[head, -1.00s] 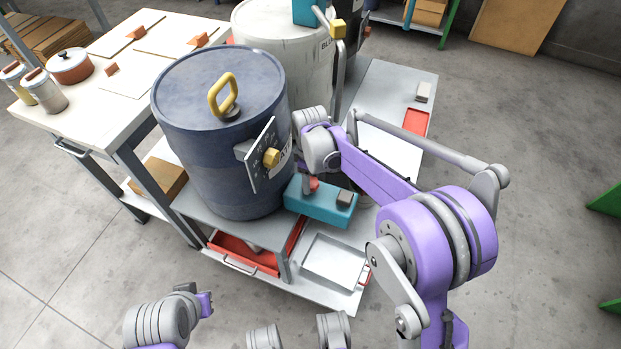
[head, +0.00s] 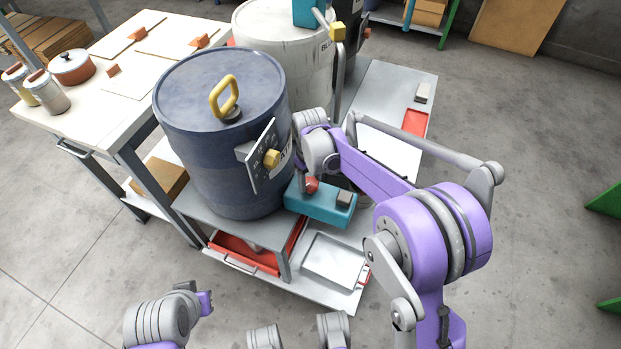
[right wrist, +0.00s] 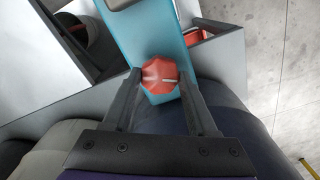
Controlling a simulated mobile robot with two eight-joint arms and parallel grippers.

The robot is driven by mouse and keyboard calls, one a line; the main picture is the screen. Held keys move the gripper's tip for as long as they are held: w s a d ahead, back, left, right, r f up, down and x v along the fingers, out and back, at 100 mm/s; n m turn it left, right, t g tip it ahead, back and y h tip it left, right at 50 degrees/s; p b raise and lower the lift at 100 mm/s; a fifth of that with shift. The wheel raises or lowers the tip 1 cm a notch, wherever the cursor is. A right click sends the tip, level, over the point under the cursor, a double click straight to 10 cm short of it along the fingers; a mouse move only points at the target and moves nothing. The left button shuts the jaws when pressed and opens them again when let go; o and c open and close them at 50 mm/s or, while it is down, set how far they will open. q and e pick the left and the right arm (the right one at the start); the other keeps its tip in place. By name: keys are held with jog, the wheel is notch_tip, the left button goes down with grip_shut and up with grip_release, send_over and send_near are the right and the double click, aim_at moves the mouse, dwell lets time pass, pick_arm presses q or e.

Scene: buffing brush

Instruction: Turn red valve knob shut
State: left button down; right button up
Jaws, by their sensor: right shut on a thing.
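The red valve knob (head: 311,185) sits on a teal block (head: 322,206) beside the blue drum, in the middle of the head view. In the right wrist view the knob (right wrist: 158,80) is a faceted red cap with a pale line across it. My right gripper (right wrist: 161,74) has one dark finger on each side of the knob and is shut on it. In the head view my right arm reaches over from the right and its wrist partly hides the fingers.
A blue drum (head: 212,112) with a yellow handle and a yellow knob on its side plate stands close left of my right wrist. A white drum (head: 290,45) stands behind. A metal tray (head: 333,265) lies in front.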

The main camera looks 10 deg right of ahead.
aim_at(310, 183)
jog(key=m, duration=0.6)
jog(key=shift+p, duration=0.35)
jog(key=m, duration=0.6)
jog(key=shift+m, duration=0.3)
jog(key=o, duration=1.4)
jog(key=shift+c, duration=0.2)
jog(key=shift+r, duration=0.1)
notch_tip(310, 183, up, 11)
jog(key=p, duration=0.2)
jog(key=shift+p, duration=0.3)
